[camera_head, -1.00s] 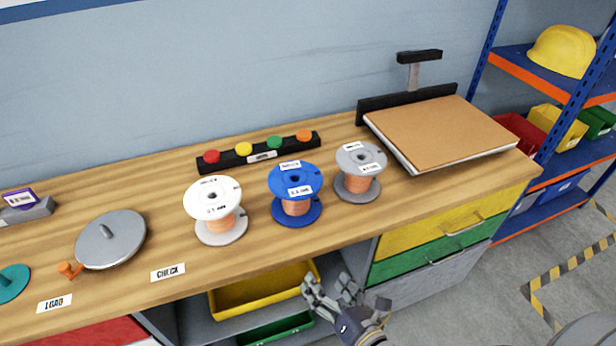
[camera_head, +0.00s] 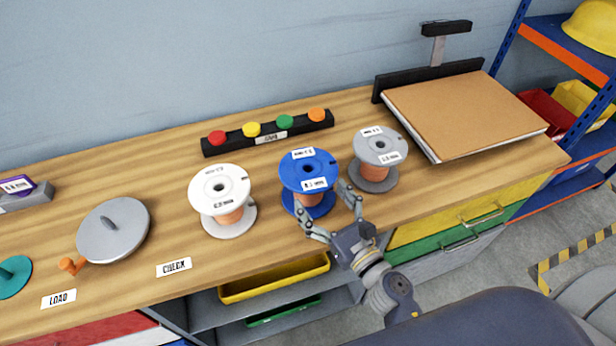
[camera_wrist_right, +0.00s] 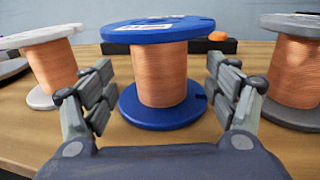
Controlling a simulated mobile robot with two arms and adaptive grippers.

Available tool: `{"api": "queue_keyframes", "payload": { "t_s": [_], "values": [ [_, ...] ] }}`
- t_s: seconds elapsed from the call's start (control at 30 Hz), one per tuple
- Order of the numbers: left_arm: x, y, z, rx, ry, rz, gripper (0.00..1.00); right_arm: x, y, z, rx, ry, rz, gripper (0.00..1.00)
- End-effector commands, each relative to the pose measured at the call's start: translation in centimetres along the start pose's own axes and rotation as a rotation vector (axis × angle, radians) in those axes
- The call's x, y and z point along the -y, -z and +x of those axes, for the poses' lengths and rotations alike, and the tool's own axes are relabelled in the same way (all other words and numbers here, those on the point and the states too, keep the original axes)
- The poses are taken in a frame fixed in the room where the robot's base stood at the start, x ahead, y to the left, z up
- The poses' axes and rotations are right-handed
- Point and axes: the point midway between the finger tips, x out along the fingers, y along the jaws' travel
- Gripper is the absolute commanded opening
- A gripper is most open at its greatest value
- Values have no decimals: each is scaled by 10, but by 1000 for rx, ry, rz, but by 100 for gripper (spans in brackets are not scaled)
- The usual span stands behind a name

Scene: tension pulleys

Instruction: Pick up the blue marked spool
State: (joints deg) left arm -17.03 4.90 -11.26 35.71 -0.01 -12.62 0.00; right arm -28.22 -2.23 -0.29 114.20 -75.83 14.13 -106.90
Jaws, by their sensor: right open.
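The blue spool (camera_head: 308,172) stands upright on the wooden bench between a white spool and a grey spool. It has copper wire and white labels on its top flange. In the right wrist view the blue spool (camera_wrist_right: 160,75) is centred ahead, between my finger pads. My right gripper (camera_head: 327,207) is open and empty at the near side of the blue spool; its fingers (camera_wrist_right: 160,92) are spread to the left and right of the wire core, with gaps visible on both sides. My left gripper is not in view.
The white spool (camera_head: 219,196) is close on the left and the grey spool (camera_head: 378,155) close on the right. Behind is a black bar (camera_head: 267,132) with coloured knobs. A brown board (camera_head: 465,112) is at right.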

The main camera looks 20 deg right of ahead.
Motion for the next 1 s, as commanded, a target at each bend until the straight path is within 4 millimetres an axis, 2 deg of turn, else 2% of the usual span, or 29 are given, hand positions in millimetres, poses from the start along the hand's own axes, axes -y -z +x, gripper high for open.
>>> {"api": "queue_keyframes", "payload": {
  "t_s": [0.03, 0.1, 0.2, 0.37, 0.53, 0.67, 0.83, 0.87, 1.0],
  "values": [
    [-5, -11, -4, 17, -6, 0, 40, 0, -2, 5, 0, 0, 1, 80],
    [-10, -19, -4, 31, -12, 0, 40, 0, -1, 9, 1, -1, 1, 80],
    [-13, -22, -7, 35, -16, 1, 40, 0, 0, 14, 0, 0, 2, 80],
    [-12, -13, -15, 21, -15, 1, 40, 1, 0, 36, 1, 0, 4, 80],
    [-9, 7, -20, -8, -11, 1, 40, 1, 1, 57, 1, 0, 3, 80],
    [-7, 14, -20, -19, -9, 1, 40, 1, 3, 62, 0, -1, 2, 80],
    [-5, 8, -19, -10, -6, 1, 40, 1, 4, 62, -1, 0, 2, 80],
    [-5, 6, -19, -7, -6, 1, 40, 1, 4, 62, 0, 0, 2, 78],
    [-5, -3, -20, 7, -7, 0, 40, 1, 4, 62, 0, 0, 2, 46]
  ]
}}
